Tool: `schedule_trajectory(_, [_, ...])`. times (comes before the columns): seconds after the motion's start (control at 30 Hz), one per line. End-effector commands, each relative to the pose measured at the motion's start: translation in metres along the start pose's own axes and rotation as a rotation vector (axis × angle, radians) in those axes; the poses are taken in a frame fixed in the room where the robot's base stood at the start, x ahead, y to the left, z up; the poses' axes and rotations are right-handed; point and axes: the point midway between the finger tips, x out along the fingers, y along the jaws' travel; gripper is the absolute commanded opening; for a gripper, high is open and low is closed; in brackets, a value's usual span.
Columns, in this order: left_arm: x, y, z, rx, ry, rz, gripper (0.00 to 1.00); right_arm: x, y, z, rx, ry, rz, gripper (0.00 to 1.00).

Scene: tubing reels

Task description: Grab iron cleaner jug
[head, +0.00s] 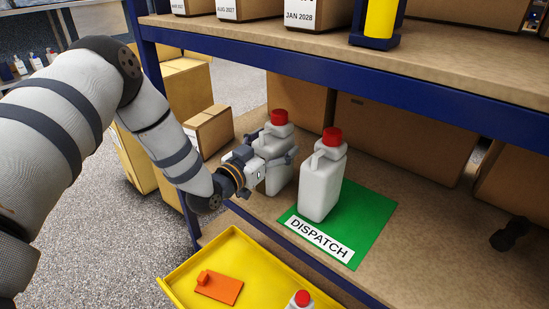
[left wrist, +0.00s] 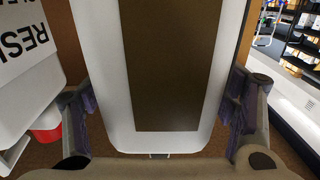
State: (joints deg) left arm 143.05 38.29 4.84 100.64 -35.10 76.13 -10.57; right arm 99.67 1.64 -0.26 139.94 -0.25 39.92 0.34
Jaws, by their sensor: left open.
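A white jug with a red cap (head: 279,175) stands upright on the lower shelf, left of the green mat. My left gripper (head: 276,158) is open, with its fingers on either side of this jug. In the left wrist view the jug's white body with a plain brown panel (left wrist: 168,70) fills the space between the open fingers (left wrist: 160,110). A second white, red-capped jug (head: 320,188) stands upright on the green mat; no label reading "iron cleaner" is legible on either jug. My right gripper is not in view.
The green mat (head: 374,212) is marked DISPATCH. A yellow tray (head: 180,285) in front holds an orange piece (head: 220,289) and another red-capped container (head: 301,300). The blue-edged upper shelf (head: 430,95) hangs over the jugs. Cardboard boxes (head: 400,135) stand behind. A dark object (head: 510,235) lies at right.

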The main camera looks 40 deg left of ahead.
Motion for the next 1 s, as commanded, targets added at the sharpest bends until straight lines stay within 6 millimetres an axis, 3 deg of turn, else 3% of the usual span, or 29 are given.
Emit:
schedule_trajectory(0.03, [0.0,0.0,0.0,0.0,0.0,0.0,0.72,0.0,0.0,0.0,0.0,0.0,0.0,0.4])
schedule_trajectory(0.3, [-0.001,0.0,0.0,0.001,0.0,0.0,0.1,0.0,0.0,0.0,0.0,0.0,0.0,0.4])
schedule_trajectory(0.37, [-0.001,0.0,0.0,0.001,0.0,0.0,0.0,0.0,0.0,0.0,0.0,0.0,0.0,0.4])
schedule_trajectory(0.7, [0.001,0.0,-0.008,0.001,0.007,0.0,0.0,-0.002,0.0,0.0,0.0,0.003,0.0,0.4])
schedule_trajectory(0.9, [0.001,0.001,-0.036,0.0,0.012,0.001,0.0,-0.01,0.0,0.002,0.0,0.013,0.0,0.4])
schedule_trajectory(1.0, [-0.01,-0.006,-0.053,0.0,0.011,0.0,0.0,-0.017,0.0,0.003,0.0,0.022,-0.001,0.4])
